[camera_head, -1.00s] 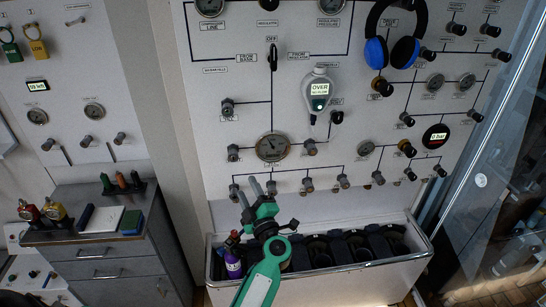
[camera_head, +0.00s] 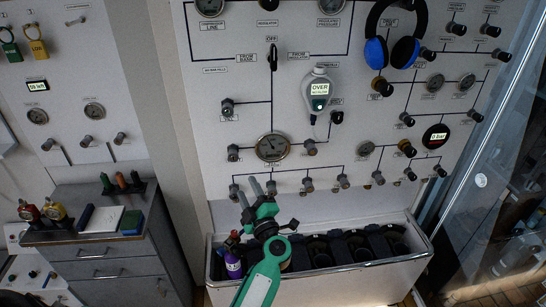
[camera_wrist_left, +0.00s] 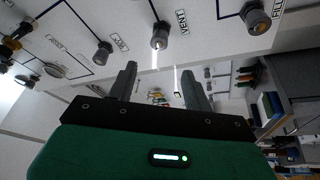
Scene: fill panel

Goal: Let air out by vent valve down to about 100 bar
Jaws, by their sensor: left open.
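The vent valve knob (camera_wrist_left: 159,36), dark and round, shows in the left wrist view beside the label VENT. It lies beyond my left gripper (camera_wrist_left: 158,70), roughly in line with the gap between its fingers. The fingers are apart and nothing is between them. In the head view the left gripper (camera_head: 262,184) points up at the lower knob row of the white panel (camera_head: 210,110); I cannot separate the vent knob from the fingers there. A round dial gauge (camera_head: 272,147) sits just above; its reading is too small to tell. My right gripper is not in view.
The fill knob (camera_wrist_left: 257,17) is right of the vent knob in the wrist view. A metal-rimmed bin (camera_head: 350,268) with a purple bottle (camera_head: 232,265) stands below the panel. A grey cabinet (camera_head: 110,265) is at left, and glass (camera_head: 490,190) at right.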

